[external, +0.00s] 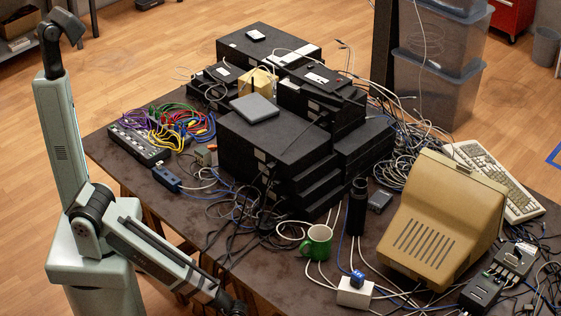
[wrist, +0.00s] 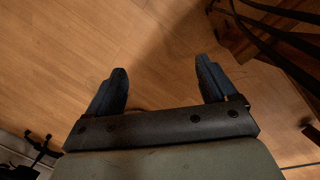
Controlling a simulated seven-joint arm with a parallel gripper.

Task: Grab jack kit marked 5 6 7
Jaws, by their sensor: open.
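My gripper (wrist: 161,80) is open and empty in the wrist view, with bare wooden floor between and beyond its two dark fingers. In the external view my arm's dark end (external: 230,303) is low at the bottom edge, by the table's near left side, partly cut off. I cannot read a 5 6 7 marking on anything, so I cannot tell which thing is the jack kit. A small white box with a blue connector (external: 356,291) stands near the table's front edge. A small blue box (external: 167,178) lies at the table's left side.
The dark table (external: 112,160) is crowded. Stacked black devices (external: 262,148) stand in its middle. A green mug (external: 317,243), a black bottle (external: 357,205) and a beige monitor (external: 440,225) stand toward the front and right. Loose cables spread between them.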

